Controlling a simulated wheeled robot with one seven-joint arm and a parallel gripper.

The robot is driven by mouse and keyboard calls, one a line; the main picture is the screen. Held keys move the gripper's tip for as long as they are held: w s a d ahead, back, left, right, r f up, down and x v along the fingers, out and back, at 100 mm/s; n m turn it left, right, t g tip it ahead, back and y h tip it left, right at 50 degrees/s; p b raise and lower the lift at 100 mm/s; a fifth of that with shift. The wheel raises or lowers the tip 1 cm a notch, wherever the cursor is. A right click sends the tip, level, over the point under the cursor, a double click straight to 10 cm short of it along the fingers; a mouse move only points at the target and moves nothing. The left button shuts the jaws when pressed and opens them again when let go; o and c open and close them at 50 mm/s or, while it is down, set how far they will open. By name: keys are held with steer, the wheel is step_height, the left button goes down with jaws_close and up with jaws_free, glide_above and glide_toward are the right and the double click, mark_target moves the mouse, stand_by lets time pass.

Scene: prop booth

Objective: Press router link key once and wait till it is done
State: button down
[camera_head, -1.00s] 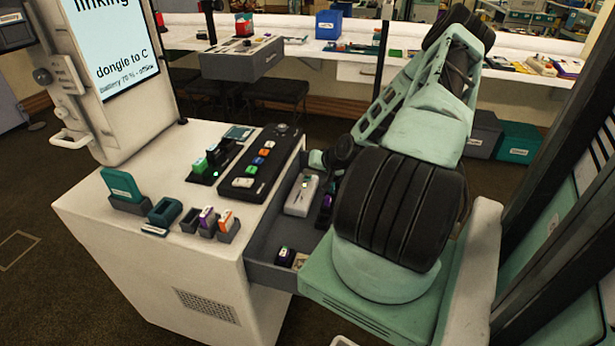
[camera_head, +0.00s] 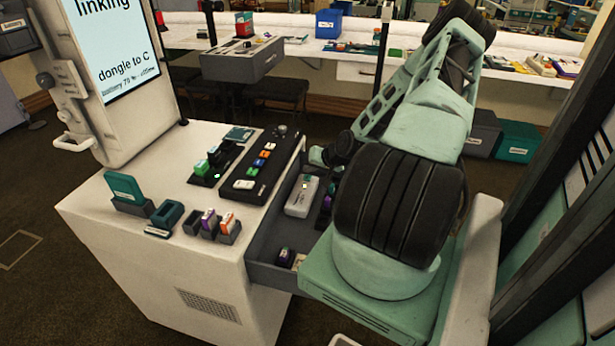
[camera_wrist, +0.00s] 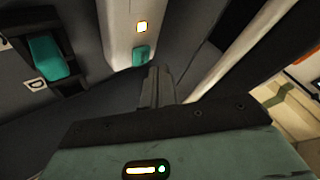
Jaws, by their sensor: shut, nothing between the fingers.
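The router looks to be the white box lying in the open drawer (camera_head: 301,197). I cannot tell whether the tips touch the key. In the head view my arm hides most of the gripper. The screen (camera_head: 118,45) reads "linking" and "dongle to C", with a smaller battery line under it.
The grey drawer (camera_head: 262,272) is pulled out of the white cabinet (camera_head: 150,265); its walls stand close around the box. A teal piece (camera_wrist: 50,58) sits in a dark slot marked D. A black strip of coloured keys (camera_head: 262,165) and small holders stand on the cabinet top.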

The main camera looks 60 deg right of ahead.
mark_target(310, 178)
steer(key=shift+r+p, duration=1.85)
steer(key=shift+r, duration=0.5)
